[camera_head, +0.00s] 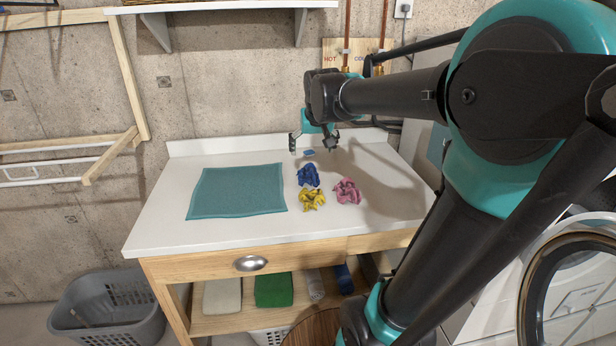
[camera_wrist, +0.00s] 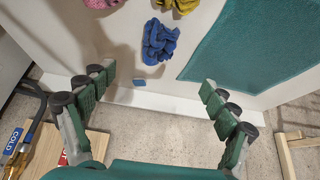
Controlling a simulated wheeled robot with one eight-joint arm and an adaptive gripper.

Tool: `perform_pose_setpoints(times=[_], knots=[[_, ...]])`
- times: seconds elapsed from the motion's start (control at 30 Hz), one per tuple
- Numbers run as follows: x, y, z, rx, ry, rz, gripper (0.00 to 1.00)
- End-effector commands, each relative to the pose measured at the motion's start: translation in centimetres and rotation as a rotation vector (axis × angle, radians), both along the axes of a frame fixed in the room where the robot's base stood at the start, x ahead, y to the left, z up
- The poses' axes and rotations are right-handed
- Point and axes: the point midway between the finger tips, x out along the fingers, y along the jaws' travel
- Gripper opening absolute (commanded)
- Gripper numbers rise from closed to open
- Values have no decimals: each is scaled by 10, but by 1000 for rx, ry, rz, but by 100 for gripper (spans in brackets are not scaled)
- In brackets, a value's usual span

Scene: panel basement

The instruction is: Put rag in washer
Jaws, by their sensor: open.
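Three crumpled rags lie on the white tabletop (camera_head: 237,234): a blue rag (camera_head: 308,175), a yellow rag (camera_head: 312,199) and a pink rag (camera_head: 347,191). The blue rag (camera_wrist: 159,42) is between my fingers' directions in the wrist view, with the yellow (camera_wrist: 178,4) and pink (camera_wrist: 103,3) rags at its top edge. My gripper (camera_head: 315,145) is open and empty above the back of the table, behind the blue rag. Its fingers (camera_wrist: 157,92) are spread wide in the wrist view. The washer (camera_head: 581,290) is at the lower right, with its round door rim partly cut off by the frame.
A flat teal cloth (camera_head: 238,191) covers the table's left half. A small blue item (camera_head: 309,152) lies near the back edge. A grey basket (camera_head: 108,309) stands on the floor at left. Folded cloths, including a green one (camera_head: 274,289), lie on the shelf below.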

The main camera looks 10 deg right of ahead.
Motion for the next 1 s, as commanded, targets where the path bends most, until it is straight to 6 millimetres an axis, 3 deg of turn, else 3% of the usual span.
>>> perform_pose_setpoints(times=[0.5, 1.0], knots=[[47, 0, -79, 0, 1, -1, 87], [69, 0, -114, 0, 1, -1, 87]])
